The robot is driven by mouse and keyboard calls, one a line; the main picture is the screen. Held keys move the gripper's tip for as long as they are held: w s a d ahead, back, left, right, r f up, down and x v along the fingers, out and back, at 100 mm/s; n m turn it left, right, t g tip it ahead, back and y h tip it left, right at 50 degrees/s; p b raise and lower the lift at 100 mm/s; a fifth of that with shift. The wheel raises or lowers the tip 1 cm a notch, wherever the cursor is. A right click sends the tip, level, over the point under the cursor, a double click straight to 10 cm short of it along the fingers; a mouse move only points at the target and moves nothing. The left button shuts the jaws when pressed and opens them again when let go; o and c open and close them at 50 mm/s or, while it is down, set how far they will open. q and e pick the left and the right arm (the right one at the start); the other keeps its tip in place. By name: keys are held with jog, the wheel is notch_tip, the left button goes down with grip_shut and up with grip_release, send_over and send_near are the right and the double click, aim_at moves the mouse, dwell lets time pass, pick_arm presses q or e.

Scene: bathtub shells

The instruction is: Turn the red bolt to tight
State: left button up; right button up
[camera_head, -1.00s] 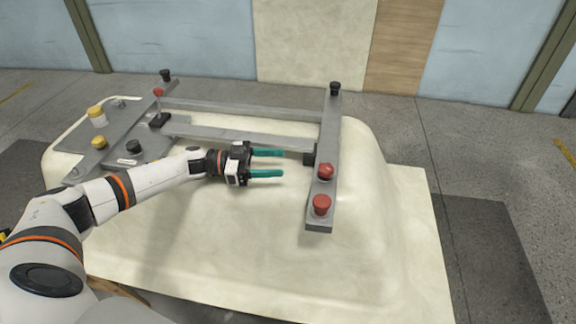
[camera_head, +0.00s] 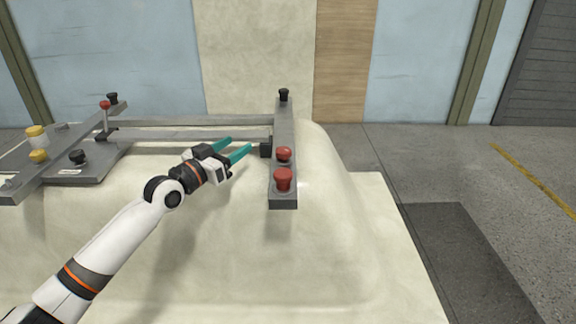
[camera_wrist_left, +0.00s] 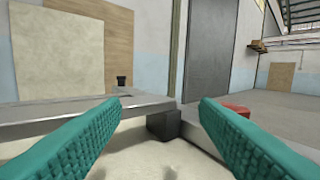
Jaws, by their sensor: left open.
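Two red bolts sit on the right grey bar (camera_head: 284,125): a nearer red bolt (camera_head: 283,178) close to the bar's front end and a farther red bolt (camera_head: 284,154) just behind it. A third red knob (camera_head: 105,106) stands on the left grey bar. My left gripper (camera_head: 244,147) is open and empty, to the left of the right bar, its teal fingers pointing toward it. In the left wrist view a red bolt (camera_wrist_left: 238,110) shows partly behind the right finger; I cannot tell which one. My right gripper is not in view.
The frame lies on a pale tub shell (camera_head: 330,240). A dark block (camera_head: 266,150) is on the right bar's left side. Black knobs (camera_head: 284,95) top the bars' far ends. Yellow knobs (camera_head: 38,156) stand at left. Open floor lies to the right.

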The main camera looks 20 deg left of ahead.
aim_at(289, 148)
pick_arm(q)
jog(key=d+f+h+b, duration=0.1)
jog(key=s+d+m+g+b, duration=0.1)
jog(key=shift+s+f+g+h+b, duration=0.15)
jog(key=shift+f+g+h+b, duration=0.15)
jog(key=shift+f+h+b, duration=0.1)
jog(key=s+d+m, duration=0.1)
jog(key=s+d+g+h+b, duration=0.1)
jog(key=s+m+h+b, duration=0.1)
jog(key=shift+d+r+m, duration=0.25)
jog(key=shift+d+m, duration=0.05)
jog(key=shift+d, duration=0.1)
jog(key=shift+d+g, duration=0.15)
jog(key=shift+g, duration=0.15)
jog(key=shift+w+d+r, duration=0.15)
jog(key=shift+w+d, duration=0.05)
jog(key=shift+w, duration=0.05)
jog(key=x, duration=1)
jog(key=shift+d, duration=0.1)
jog(key=shift+w+d, duration=0.35)
jog(key=shift+w, duration=0.05)
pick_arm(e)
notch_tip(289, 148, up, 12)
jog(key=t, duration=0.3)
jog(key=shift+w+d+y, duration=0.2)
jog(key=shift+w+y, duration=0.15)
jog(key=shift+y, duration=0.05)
